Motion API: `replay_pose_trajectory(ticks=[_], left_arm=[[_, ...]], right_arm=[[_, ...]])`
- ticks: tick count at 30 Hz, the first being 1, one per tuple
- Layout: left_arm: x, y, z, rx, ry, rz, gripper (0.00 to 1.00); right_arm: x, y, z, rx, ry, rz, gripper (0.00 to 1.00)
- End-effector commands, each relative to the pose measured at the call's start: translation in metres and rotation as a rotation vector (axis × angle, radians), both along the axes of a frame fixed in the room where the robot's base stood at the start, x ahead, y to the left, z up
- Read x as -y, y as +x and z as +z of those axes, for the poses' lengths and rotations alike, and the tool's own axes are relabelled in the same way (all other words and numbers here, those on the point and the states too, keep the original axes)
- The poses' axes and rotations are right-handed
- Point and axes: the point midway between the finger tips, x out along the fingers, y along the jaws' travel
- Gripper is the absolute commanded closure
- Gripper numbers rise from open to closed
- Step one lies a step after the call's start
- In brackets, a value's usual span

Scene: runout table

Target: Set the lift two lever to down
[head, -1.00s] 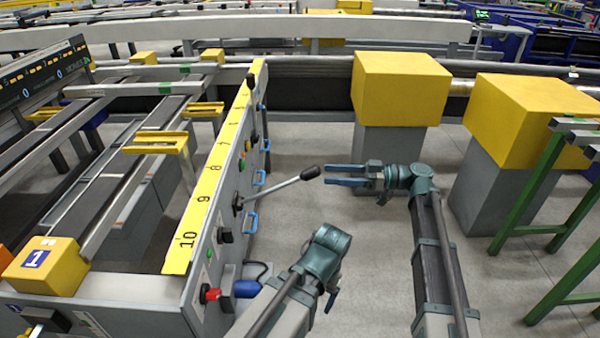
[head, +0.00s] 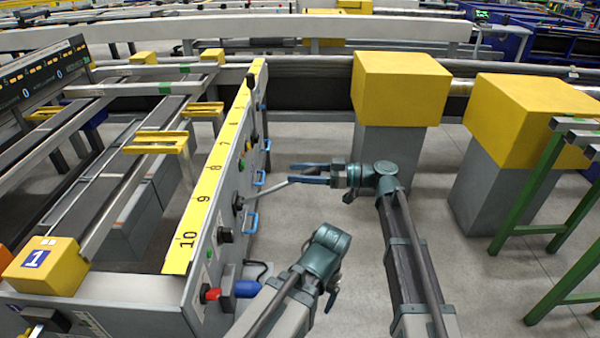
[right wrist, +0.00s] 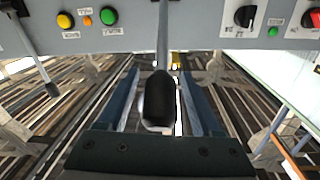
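A long grey lever (head: 268,190) sticks out from the side panel of the runout table (head: 212,250), angled slightly up toward my right gripper (head: 296,173). In the right wrist view its black knob (right wrist: 160,100) lies between the two blue fingers of the right gripper, with gaps on both sides. That gripper is open around the knob, not closed on it. In the head view the fingers hide the knob. Lever labels cannot be read. My left gripper (head: 331,298) hangs low, its fingers mostly hidden.
The panel carries blue handles (head: 252,222), a black rotary switch (head: 225,235) and a red knob (head: 211,294). Yellow-topped grey blocks (head: 400,88) stand at the back right, and a green frame (head: 535,200) at the right. Open floor lies between.

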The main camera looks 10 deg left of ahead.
Motion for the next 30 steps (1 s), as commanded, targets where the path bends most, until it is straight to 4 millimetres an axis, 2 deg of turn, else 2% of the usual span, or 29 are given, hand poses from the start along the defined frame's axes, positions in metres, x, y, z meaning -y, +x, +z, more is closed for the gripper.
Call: replay_pose_trajectory(ticks=[1,10,30], left_arm=[[0.0000,0.0000,0.0000,0.000,0.000,0.000,0.15],[0.0000,0.0000,0.0000,0.000,0.000,0.000,0.15],[0.0000,0.0000,0.0000,0.000,0.000,0.000,0.15]], right_arm=[[0.0001,0.0000,0.0000,0.000,0.000,0.000,0.45],[0.0003,0.0000,0.0000,0.000,0.000,0.000,0.99],[0.0005,0.0001,0.0000,-0.001,0.000,0.001,1.00]])
